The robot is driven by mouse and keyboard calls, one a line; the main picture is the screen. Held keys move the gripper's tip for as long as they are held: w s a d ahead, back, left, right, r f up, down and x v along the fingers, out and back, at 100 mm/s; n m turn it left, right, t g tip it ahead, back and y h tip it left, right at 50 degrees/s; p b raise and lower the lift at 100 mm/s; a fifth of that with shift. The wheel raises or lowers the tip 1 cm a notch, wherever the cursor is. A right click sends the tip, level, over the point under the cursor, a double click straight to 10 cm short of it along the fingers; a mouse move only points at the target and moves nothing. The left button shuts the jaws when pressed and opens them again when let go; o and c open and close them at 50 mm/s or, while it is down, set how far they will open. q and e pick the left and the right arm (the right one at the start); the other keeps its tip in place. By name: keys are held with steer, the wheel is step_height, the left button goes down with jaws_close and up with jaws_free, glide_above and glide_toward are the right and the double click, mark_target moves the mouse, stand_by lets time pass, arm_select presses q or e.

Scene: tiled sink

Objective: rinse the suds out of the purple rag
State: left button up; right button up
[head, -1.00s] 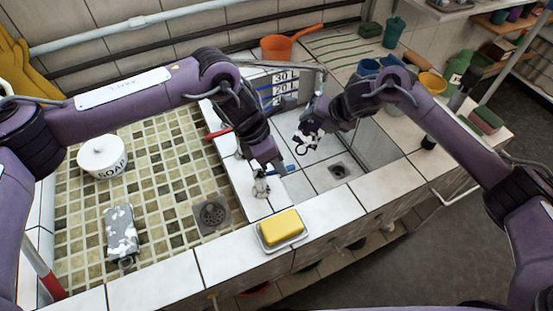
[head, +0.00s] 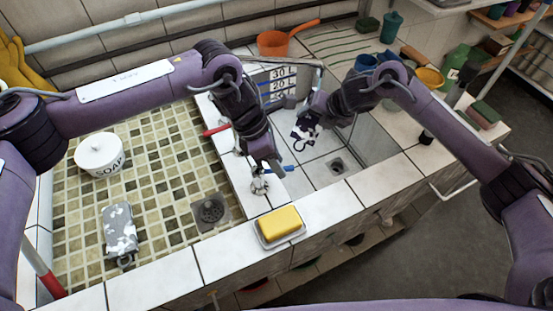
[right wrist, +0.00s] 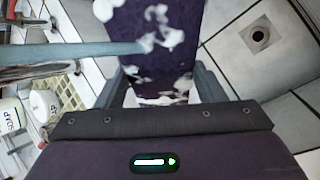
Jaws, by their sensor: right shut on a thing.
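The purple rag (head: 304,128) hangs from my right gripper (head: 314,108) inside the right-hand basin. White suds show on it. In the right wrist view, the rag (right wrist: 160,62) has white suds patches and lies between the fingers of my right gripper (right wrist: 163,92), which is shut on it. A blue-grey bar (right wrist: 90,54) crosses to the rag there; I cannot tell whether it is spout or water. My left gripper (head: 270,167) is by the metal tap fitting (head: 259,184) and blue tap handle (head: 289,168); its finger opening is unclear. A red handle (head: 216,130) is farther back.
The basin drain (head: 337,166) is open floor at its front. A yellow sponge (head: 279,224) on a dish sits on the front ledge. An orange pan (head: 275,43) stands behind.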

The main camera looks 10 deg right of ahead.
arm_select(q)
steer(key=v, duration=1.2)
steer(key=shift+w+f, duration=0.1)
stand_by(0.4)
steer(key=shift+d+y, duration=2.2)
steer(key=shift+d, duration=0.8)
steer(key=f, duration=0.3)
steer(key=s+f, duration=0.1)
steer(key=f, duration=0.3)
steer(key=s+f, duration=0.1)
steer(key=f, duration=0.3)
steer(key=shift+d, duration=0.1)
steer(key=shift+r, duration=0.1)
jaws_close()
steer(key=shift+w, duration=0.1)
